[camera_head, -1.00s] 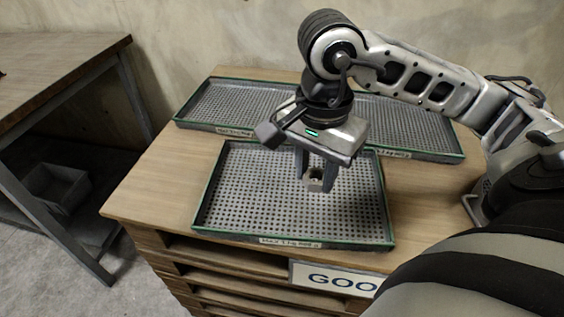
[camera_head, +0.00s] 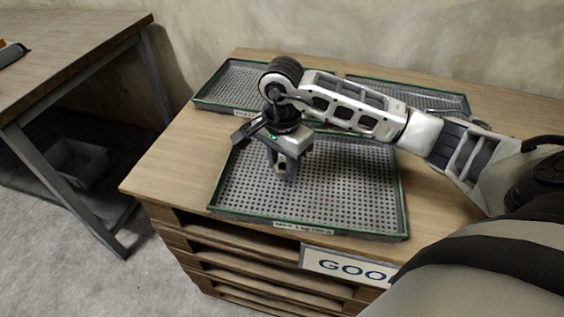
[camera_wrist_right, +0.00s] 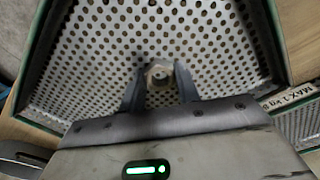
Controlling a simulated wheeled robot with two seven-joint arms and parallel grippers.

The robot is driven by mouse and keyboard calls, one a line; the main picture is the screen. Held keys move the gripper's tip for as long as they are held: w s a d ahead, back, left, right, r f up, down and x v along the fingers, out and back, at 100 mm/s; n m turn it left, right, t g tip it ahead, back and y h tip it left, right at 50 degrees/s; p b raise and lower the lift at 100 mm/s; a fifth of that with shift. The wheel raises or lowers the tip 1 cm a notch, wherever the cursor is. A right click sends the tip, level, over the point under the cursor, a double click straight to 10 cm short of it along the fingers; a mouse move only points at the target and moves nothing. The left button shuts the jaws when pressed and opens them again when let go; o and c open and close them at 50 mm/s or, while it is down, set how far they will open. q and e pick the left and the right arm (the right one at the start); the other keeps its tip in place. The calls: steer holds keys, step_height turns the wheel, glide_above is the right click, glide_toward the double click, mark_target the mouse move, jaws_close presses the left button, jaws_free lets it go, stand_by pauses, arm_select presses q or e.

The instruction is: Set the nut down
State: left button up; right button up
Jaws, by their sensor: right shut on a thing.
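My right gripper (camera_head: 284,172) is shut on the nut (camera_head: 281,167), a small grey metal piece with a hole. In the right wrist view the nut (camera_wrist_right: 160,74) sits between the two fingertips, over the perforated floor of a tray. This front tray (camera_head: 340,205) has a grey perforated floor and a green rim. The gripper is over the tray's left part, fingers pointing down. I cannot tell whether the nut touches the tray floor. My left gripper is not in view.
Two more green-rimmed trays stand behind, one at back left (camera_head: 232,88) and one at back right (camera_head: 425,97). All stand on a wooden pallet stack with a "GOO..." sign (camera_head: 345,266). The front tray looks otherwise empty. A table (camera_head: 75,45) stands at left, a grey bin (camera_head: 75,162) below.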

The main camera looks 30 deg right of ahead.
mark_target(282, 167)
steer(key=shift+f, duration=0.35)
steer(key=o, duration=0.6)
steer(key=shift+f, duration=0.1)
steer(key=o, duration=0.4)
steer(key=shift+r, duration=0.3)
step_height(282, 167, up, 12)
